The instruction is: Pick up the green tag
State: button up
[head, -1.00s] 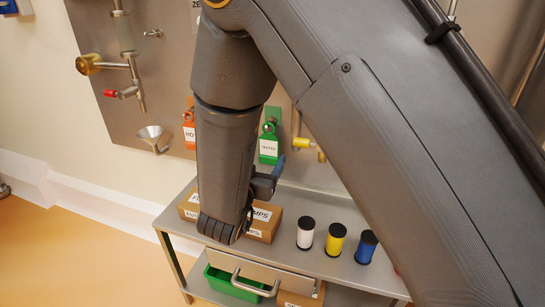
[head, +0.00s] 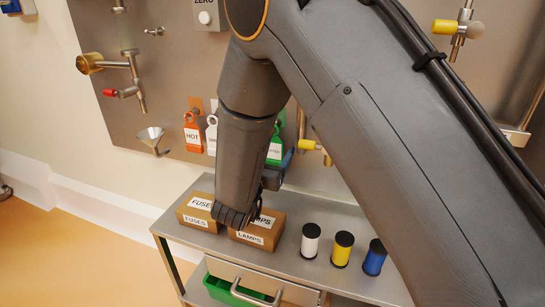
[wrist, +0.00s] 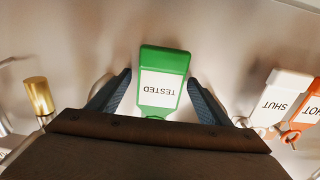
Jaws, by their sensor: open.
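The green tag (head: 275,148) hangs on the steel panel and is partly hidden behind my arm in the head view. In the wrist view the green tag (wrist: 164,62) shows upside down with a white label reading TESTED. My gripper (wrist: 159,80) is open, with one finger on each side of the tag. A gap shows between each finger and the tag. In the head view my gripper (head: 277,176) is mostly hidden by my own arm. Whether the tag lies at fingertip depth is hard to tell.
A white SHUT tag (wrist: 284,96) and an orange HOT tag (wrist: 315,103) hang beside it. A brass fitting (wrist: 36,95) is at left. Below, a steel cart (head: 345,210) carries FUSES (head: 196,222) and LAMPS (head: 258,238) boxes and white, yellow and blue jars.

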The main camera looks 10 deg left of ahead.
jog(key=c, duration=1.1)
jog(key=shift+r, duration=0.5)
jog(key=s+p, duration=0.1)
jog(key=s, duration=0.5)
jog(key=s+a+p, duration=0.1)
jog(key=s, duration=0.5)
jog(key=s+a+r+p, duration=0.1)
jog(key=s, duration=0.5)
jog(key=shift+a+p, duration=0.25)
jog(key=shift+p, duration=0.1)
jog(key=shift+r+p, duration=0.45)
jog(key=shift+p, duration=0.1)
